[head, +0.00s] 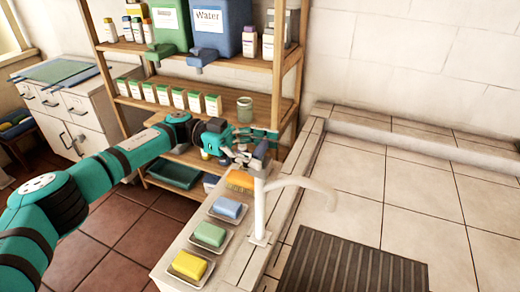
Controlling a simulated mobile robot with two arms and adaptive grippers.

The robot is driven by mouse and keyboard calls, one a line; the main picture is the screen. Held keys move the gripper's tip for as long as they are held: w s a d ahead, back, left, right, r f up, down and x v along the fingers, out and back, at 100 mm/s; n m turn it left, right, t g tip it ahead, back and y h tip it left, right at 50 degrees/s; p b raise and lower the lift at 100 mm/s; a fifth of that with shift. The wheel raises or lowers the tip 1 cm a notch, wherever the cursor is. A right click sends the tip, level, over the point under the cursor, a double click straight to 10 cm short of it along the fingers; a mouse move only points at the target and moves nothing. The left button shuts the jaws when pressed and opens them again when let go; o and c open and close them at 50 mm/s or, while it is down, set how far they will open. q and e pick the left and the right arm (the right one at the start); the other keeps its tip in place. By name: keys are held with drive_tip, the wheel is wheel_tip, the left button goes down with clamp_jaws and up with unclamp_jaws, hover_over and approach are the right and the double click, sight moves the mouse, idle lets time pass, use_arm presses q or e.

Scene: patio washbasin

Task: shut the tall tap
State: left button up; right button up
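The tall tap (260,210) is a white upright post on the pale ledge, with a curved spout (305,184) reaching right over the tiled basin. A dark grey-blue lever (261,153) sits at its top. I see no clear stream of water at the spout's end. My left gripper (252,142) is at the tap's top, just behind and left of the lever. Its fingers are small and overlap the lever and shelf, so I cannot tell whether they touch the lever or how far apart they are. My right gripper is out of view.
Soap bars on dishes line the ledge left of the tap: yellow (190,264), green (210,235), blue (228,208) and orange (240,180). A dark ribbed mat (350,265) lies in the basin. A wooden shelf (180,99) with bottles and a blue water container (217,28) stands behind.

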use_arm(q)
drive_tip(key=shift+o, duration=0.8)
drive_tip(key=v, duration=1.2)
